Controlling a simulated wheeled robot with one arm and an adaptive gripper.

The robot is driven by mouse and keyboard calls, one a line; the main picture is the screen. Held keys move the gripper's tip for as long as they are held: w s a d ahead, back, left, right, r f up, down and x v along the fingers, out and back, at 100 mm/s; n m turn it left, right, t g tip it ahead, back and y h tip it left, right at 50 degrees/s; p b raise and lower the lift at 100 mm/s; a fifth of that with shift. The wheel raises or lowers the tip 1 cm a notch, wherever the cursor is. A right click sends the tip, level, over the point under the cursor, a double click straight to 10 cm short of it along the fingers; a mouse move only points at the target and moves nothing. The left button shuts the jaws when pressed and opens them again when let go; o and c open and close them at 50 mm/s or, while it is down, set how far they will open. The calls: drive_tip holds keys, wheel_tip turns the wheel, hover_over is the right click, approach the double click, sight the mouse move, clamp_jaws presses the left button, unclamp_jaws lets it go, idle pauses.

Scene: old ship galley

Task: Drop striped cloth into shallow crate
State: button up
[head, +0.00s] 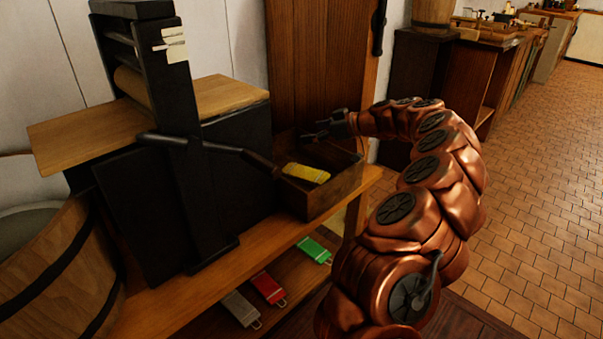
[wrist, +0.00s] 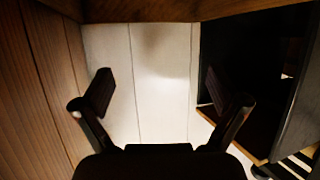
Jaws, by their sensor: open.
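A wooden crate (head: 316,202), open at the top, stands on the wooden counter at the centre of the head view. A yellow, cloth-like piece (head: 306,173) lies in its left part. It may be the striped cloth, but its stripes are too small to make out for sure. My gripper (head: 318,131) is just above and behind the crate, apart from the yellow piece, with its fingers pointing left. In the wrist view my gripper (wrist: 163,92) is open and empty, with pale wall panels between its fingers. Neither cloth nor crate can be made out clearly there.
A black press (head: 185,150) with a lever and wooden board stands left of the crate. A wooden tub (head: 65,265) is at the far left. Grey (head: 241,309), red (head: 268,288) and green (head: 314,249) items lie on the lower shelf. The tiled floor (head: 530,200) at right is clear.

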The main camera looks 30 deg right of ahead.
drive_tip(key=shift+s, duration=0.1)
drive_tip(key=v, duration=1.2)
idle(0.4)
